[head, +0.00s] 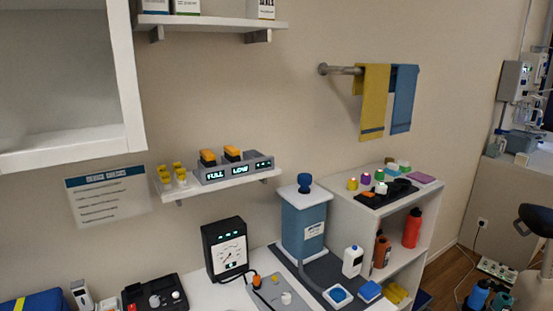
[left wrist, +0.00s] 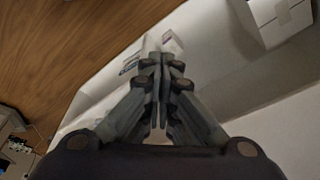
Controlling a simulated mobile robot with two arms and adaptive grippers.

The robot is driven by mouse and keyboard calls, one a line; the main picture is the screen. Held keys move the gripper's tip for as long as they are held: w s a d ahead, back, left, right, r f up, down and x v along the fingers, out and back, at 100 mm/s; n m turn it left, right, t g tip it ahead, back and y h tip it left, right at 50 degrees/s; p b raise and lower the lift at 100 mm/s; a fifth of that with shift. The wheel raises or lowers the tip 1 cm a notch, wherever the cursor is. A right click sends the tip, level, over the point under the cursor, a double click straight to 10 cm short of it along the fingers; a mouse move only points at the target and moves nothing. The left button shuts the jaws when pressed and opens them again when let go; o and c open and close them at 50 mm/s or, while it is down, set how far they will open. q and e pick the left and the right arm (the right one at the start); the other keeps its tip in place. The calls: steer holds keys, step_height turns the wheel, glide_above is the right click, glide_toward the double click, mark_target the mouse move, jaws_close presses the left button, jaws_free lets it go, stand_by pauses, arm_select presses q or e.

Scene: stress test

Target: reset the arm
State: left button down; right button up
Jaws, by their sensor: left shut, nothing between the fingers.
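My left gripper (left wrist: 160,62) shows in the left wrist view with its two fingers closed together and nothing between them. Behind its fingertips is a pale surface with a small white object (left wrist: 172,42) that I cannot identify. Neither arm shows in the head view. My right gripper is in no view.
In the head view a white counter holds a black gauge box (head: 225,249) and a blue container (head: 303,228). A white shelf unit (head: 343,206) stands at its right. A wall shelf (head: 222,186) and an open-looking cabinet (head: 66,76) jut out at left. Wooden floor (left wrist: 60,50) shows in the wrist view.

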arm_select(q)
steer(key=s+a+f+g+b, duration=0.1)
steer(key=s+a+f, duration=0.2)
steer(key=s+f, duration=1.5)
step_height(320, 180, down, 4)
steer(key=shift+r+g, duration=0.25)
steer(key=shift+g, duration=0.05)
steer(key=shift+s+a, duration=0.1)
